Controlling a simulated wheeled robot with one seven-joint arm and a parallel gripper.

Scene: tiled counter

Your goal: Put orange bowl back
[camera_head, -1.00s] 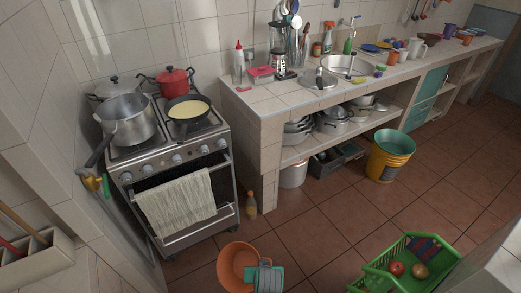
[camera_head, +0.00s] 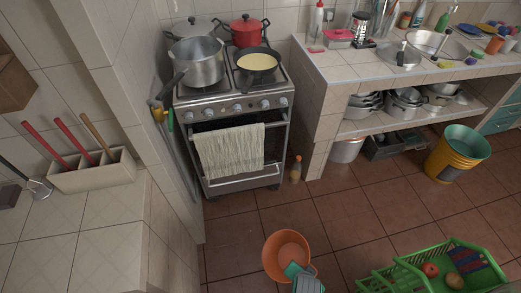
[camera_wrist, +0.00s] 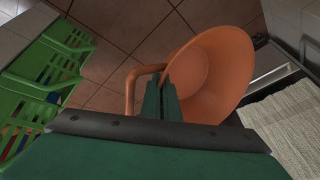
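The orange bowl (camera_head: 283,250) is at the bottom middle of the head view, seen in front of the floor. In the wrist view the bowl (camera_wrist: 228,75) is tilted, with its inside showing and a looped handle at its left. My green gripper (camera_head: 293,270) is at the bowl's near edge in the head view. In the wrist view the gripper fingers (camera_wrist: 160,92) are close together on the bowl's side between the handle and the inside. The exact contact is partly hidden.
A stove (camera_head: 235,115) with pots and a hanging towel (camera_head: 230,150) stands ahead. A tiled counter (camera_head: 370,65) runs right. A green basket (camera_head: 400,278) with fruit is at lower right. A tiled ledge (camera_head: 60,240) with a tool holder (camera_head: 95,177) is at left. Floor between is clear.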

